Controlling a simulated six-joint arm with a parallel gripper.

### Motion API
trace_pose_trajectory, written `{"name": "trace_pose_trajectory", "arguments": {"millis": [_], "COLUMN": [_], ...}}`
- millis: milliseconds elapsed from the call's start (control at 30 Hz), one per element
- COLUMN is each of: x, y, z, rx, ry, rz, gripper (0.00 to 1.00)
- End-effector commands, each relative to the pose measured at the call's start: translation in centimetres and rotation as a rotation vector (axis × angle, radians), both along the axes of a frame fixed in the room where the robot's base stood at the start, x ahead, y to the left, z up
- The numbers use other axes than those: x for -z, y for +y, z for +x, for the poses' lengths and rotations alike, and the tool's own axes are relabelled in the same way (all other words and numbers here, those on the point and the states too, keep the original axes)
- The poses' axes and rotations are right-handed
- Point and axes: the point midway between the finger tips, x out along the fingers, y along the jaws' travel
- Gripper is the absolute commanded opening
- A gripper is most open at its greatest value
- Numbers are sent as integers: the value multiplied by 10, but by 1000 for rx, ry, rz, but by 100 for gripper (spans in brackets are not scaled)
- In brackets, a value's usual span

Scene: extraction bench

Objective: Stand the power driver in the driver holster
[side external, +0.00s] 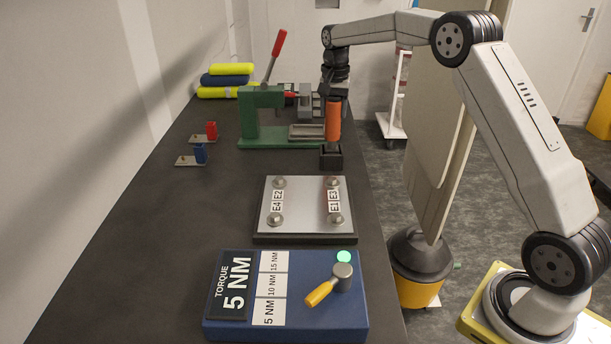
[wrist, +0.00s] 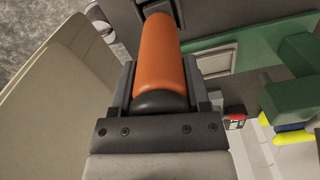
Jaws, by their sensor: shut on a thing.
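The power driver (side external: 333,118) has an orange body and is upright, hanging below my gripper (side external: 334,92). In the wrist view its orange body (wrist: 160,55) and dark end lie between the two fingers of my gripper (wrist: 161,82), which is shut on it. The driver holster (side external: 331,159) is a small black block directly below, near the right edge of the bench. The driver's dark lower end meets the holster's top in the side view; I cannot tell how far it is inside. The holster is not clear in the wrist view.
A green press (side external: 262,118) with a red-tipped lever stands just left of the driver. A plate with bolts (side external: 306,208) and a blue torque box (side external: 345,318) lie nearer the camera. Small red and blue clamps and yellow cylinders (side external: 231,69) sit left and back. Bench middle-left is clear.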

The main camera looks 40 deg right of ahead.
Motion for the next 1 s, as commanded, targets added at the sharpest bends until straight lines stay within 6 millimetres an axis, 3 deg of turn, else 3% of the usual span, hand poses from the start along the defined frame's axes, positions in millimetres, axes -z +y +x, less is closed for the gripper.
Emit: {"name": "trace_pose_trajectory", "arguments": {"millis": [200, 667, 700, 800, 1000], "x": [18, 23, 25, 24, 24], "y": [0, 0, 0, 0, 0], "z": [0, 0, 0, 0, 0], "rx": [0, 0, 0, 0, 0], "ry": [-3, -3, 0, 0, 0], "rz": [-1, -1, 0, 0, 0], "gripper": [2, 2, 64, 95, 96]}}
